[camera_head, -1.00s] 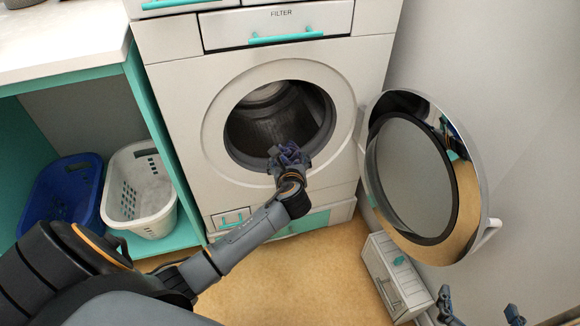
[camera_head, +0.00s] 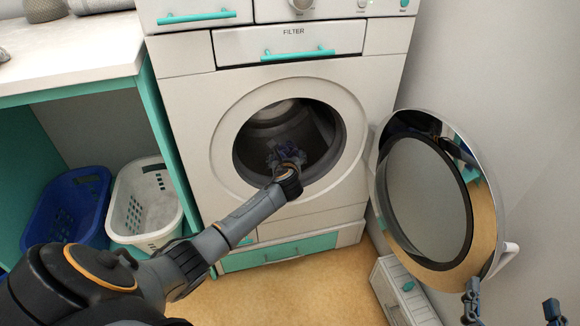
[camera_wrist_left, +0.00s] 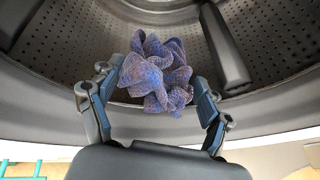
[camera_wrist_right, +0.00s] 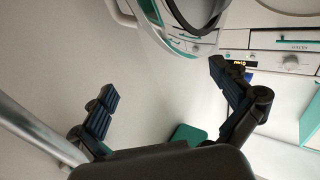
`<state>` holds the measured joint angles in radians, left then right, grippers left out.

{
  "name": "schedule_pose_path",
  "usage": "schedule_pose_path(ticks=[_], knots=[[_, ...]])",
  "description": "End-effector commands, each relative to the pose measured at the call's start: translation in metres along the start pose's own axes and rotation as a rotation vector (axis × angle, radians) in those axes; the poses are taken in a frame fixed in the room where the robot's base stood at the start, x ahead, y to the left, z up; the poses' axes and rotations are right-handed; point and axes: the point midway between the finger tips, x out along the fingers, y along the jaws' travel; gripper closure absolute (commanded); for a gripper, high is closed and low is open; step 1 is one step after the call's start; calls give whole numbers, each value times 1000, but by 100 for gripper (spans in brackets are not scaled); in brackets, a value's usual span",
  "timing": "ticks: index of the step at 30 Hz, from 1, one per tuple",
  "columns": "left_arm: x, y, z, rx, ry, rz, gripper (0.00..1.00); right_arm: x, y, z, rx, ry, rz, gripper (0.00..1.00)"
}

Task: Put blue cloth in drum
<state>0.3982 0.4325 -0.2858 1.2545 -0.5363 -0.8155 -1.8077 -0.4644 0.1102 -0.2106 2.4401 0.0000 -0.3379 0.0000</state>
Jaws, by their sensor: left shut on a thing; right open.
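The blue cloth (camera_wrist_left: 156,75) is a crumpled, speckled blue-purple bundle in the left wrist view. My left gripper (camera_wrist_left: 157,92) is shut on it, with a finger on each side. In the head view the left gripper (camera_head: 286,155) is inside the round opening of the washer, holding the cloth in front of the drum (camera_head: 285,118). The perforated metal drum wall also shows behind the cloth in the left wrist view (camera_wrist_left: 80,45). My right gripper (camera_wrist_right: 165,95) is open and empty, near the lower right corner of the head view (camera_head: 512,308).
The round washer door (camera_head: 428,200) stands open to the right. A blue basket (camera_head: 68,208) and a white basket (camera_head: 146,205) sit under the counter (camera_head: 70,52) at left. A small white cabinet (camera_head: 400,290) stands on the floor below the door.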

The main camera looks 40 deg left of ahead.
Motion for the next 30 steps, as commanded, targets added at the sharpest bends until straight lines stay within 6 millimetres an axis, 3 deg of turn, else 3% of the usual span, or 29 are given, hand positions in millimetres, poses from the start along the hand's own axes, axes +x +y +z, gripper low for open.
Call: schedule_pose_path(ticks=[8,18,30], knots=[[28,5,5,1,-1,-1,38,-2,-6,-39,6,235,-12,0],[53,10,12,1,-2,-1,38,-20,-12,-87,18,523,-27,0],[69,14,17,1,0,-1,38,-44,-15,-119,28,748,-36,0]])
